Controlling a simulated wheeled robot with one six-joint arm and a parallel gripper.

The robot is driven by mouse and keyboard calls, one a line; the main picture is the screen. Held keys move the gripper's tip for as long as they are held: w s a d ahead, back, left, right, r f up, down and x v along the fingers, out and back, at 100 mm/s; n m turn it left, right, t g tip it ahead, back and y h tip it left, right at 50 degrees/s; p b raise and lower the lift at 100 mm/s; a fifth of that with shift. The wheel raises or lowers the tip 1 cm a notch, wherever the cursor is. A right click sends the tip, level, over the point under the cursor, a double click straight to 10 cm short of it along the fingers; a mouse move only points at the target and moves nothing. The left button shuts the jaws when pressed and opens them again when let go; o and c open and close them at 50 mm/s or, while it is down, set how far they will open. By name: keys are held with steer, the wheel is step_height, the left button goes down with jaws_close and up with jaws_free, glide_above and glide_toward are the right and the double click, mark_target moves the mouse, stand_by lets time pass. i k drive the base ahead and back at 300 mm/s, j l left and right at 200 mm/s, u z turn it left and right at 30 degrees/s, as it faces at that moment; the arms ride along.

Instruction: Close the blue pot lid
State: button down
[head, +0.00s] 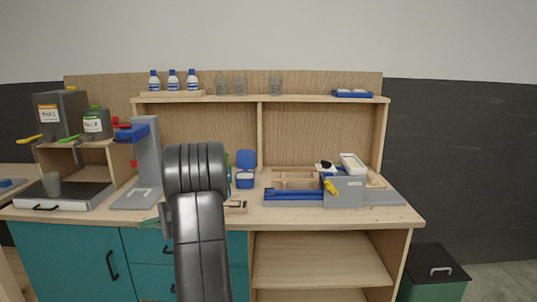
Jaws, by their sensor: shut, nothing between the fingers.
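The small blue pot (245,181) stands on the wooden worktop, right of my arm. It has a pale band near its top. Its blue lid (246,159) stands raised at the back of the pot, so the pot is open. My dark arm rises in front of the bench, left of the pot, and its bent top covers part of the worktop. My gripper is hidden behind the arm, so I cannot see its fingers or how far they are from the lid.
A grey machine with a blue head (147,150) stands left of my arm. A blue-and-grey tray (293,197), wooden dividers and a grey box (343,192) lie right of the pot. A shelf (300,98) with bottles and cups runs above.

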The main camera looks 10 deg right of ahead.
mark_target(246, 159)
steer(key=i+l+z, duration=0.2)
steer(key=i+z, duration=0.3)
steer(key=i, duration=0.5)
steer(key=i+j+z, duration=0.15)
steer(key=i+z, duration=0.3)
steer(key=i, duration=0.5)
